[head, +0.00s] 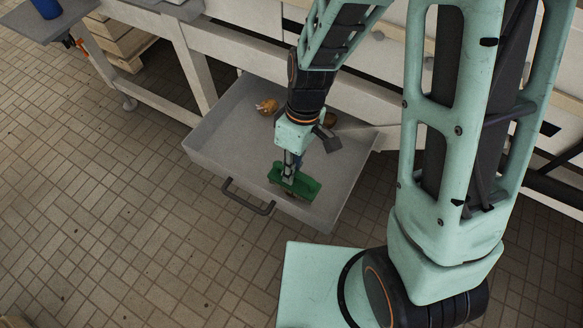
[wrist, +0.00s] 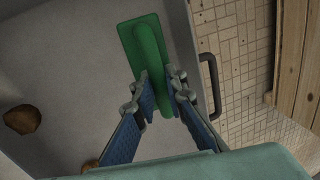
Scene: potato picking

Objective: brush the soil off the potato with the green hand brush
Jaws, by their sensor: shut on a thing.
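The green hand brush (head: 301,185) is inside an open grey drawer (head: 222,131), near its front wall. My gripper (head: 289,173) is shut on the brush; in the wrist view my gripper's fingers (wrist: 160,96) close around the narrow handle of the brush (wrist: 143,45). A brown potato (head: 267,106) lies at the back left of the drawer. Another brown potato (head: 329,119) is partly hidden behind my arm. In the wrist view one potato (wrist: 22,119) lies at the left, and a brown thing shows partly behind the left finger. I cannot tell whether the brush touches the drawer floor.
The drawer has a dark handle (head: 248,198) at its front and walls all round. A pale bench frame (head: 235,44) stands behind it. A blue thing (head: 46,8) stands on a surface at the top left. Tiled floor lies free at the left.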

